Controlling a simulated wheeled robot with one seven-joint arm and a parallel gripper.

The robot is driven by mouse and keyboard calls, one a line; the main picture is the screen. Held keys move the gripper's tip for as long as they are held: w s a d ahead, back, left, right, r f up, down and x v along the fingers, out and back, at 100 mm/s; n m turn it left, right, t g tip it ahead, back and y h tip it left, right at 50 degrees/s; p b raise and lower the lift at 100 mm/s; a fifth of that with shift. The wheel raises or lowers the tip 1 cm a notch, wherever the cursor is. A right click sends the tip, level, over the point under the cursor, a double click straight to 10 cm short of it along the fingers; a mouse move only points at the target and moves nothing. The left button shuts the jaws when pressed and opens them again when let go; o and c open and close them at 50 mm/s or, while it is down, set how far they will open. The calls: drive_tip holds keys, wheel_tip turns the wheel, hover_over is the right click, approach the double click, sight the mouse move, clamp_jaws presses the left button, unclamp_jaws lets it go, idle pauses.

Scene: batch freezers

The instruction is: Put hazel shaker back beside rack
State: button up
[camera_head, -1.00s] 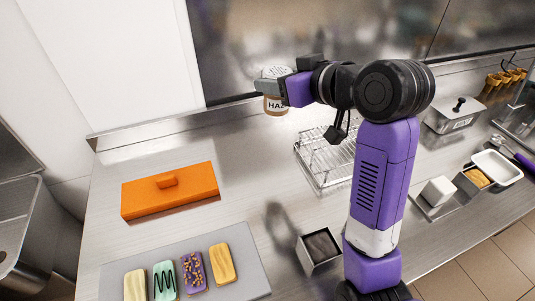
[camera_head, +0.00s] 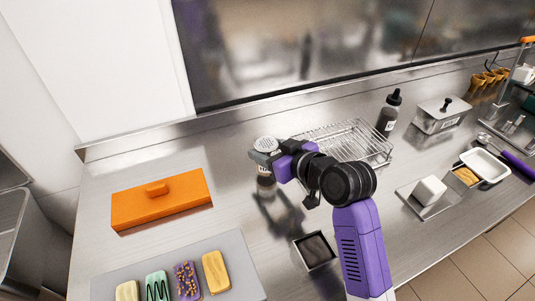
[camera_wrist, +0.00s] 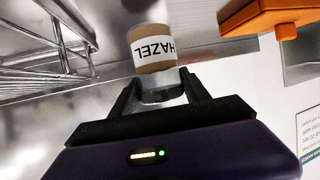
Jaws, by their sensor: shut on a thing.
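The hazel shaker (camera_head: 265,174) is a small jar with a pale perforated cap, brown contents and a white label. In the wrist view the label on the shaker (camera_wrist: 154,50) reads HAZEL. My gripper (camera_head: 264,155) is shut on the shaker near its cap end, and the fingers also show in the wrist view (camera_wrist: 160,88). The wire rack (camera_head: 345,140) stands on the steel counter just right of the shaker, partly behind my arm. The shaker is low over the counter left of the rack; I cannot tell whether its base touches.
An orange lidded box (camera_head: 162,198) lies to the left. A grey tray (camera_head: 225,255) with several coated bars is at the front. A small open metal tin (camera_head: 314,250) stands near my arm. A dark bottle (camera_head: 388,114) stands behind the rack.

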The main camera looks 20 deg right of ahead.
drive_tip(key=shift+f, duration=0.85)
drive_tip(key=shift+f, duration=0.1)
drive_tip(key=o, duration=1.4)
drive_tip(key=shift+s, duration=0.15)
drive_tip(key=v, duration=1.2)
drive_tip(key=shift+b, duration=0.35)
